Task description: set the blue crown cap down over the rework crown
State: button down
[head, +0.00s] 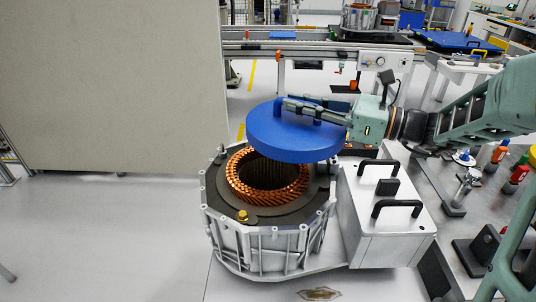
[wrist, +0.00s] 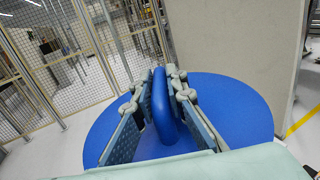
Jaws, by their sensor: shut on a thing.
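The blue crown cap (head: 290,140) is a thick round disc with a raised handle. My gripper (head: 318,108) is shut on that handle from the right side in the head view. In the wrist view the handle (wrist: 162,110) stands between the two fingers (wrist: 160,85), and the disc spreads out below. The rework crown (head: 262,192) is a ring of copper windings inside the grey stator housing (head: 265,245). The cap is held above the crown, a little toward its back right. It hides part of the crown's far side. The gap between them cannot be judged exactly.
A white box with black handles (head: 385,215) stands right of the housing. A yellow-topped bolt (head: 243,216) sits on the housing's front rim. Bottles and tools (head: 500,155) crowd the bench on the right. A large beige panel (head: 110,85) stands behind left.

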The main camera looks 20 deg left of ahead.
aim_at(270, 136)
jog(key=s+a+f, duration=0.1)
jog(key=f, duration=0.1)
jog(key=s+a+f, duration=0.1)
jog(key=a+f, duration=0.1)
jog(key=s+a+f+b, duration=0.1)
jog(key=s+a+f, duration=0.1)
jog(key=shift+f, duration=0.15)
jog(key=f, duration=0.3)
jog(key=shift+s+a+f+b, duration=0.1)
jog(key=shift+a+f+b, duration=0.15)
jog(key=shift+f+b, duration=0.05)
jog(key=c, duration=2.4)
grip_release()
jog(key=shift+f, duration=0.15)
jog(key=o, duration=0.5)
jog(key=shift+c, duration=0.2)
